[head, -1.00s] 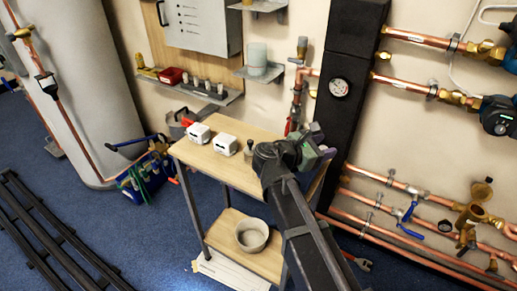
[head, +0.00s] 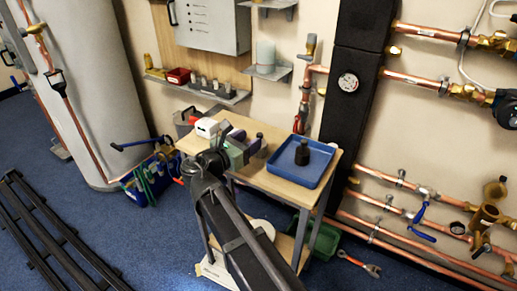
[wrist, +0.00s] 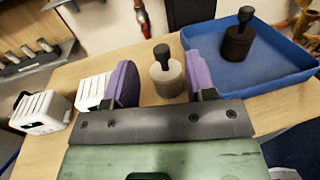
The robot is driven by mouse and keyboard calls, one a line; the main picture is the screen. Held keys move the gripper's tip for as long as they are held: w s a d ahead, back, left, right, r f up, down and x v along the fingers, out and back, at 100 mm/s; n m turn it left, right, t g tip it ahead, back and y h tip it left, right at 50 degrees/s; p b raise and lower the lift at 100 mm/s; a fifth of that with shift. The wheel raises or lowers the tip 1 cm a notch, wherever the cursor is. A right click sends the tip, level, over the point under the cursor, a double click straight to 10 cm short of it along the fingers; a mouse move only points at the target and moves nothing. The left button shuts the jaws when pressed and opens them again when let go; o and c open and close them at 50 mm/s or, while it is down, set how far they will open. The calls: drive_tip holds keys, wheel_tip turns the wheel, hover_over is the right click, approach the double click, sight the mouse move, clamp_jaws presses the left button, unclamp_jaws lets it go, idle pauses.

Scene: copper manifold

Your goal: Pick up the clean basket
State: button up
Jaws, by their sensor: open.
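The clean basket (wrist: 168,78) is a light grey cylinder with a dark upright knob, standing on the wooden table top. In the wrist view it shows upright in the gap between the purple fingers of my gripper (wrist: 160,68). The jaws are open and do not visibly grip it; contact with either finger cannot be told. A similar darker basket (wrist: 237,42) stands in the blue tray (wrist: 285,73), right of my gripper.
White boxes (wrist: 40,112) stand on the table left of my gripper. The blue tray also shows in the head view (head: 302,178), at the table's right. A dark insulated column (head: 350,75) and copper pipes are beyond. A green container (head: 318,238) sits below the table.

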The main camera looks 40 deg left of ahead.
sight(260, 133)
drive_tip(key=w, duration=0.5)
drive_tip(key=shift+d+f, duration=0.15)
drive_tip(key=shift+d, duration=0.2)
clamp_jaws()
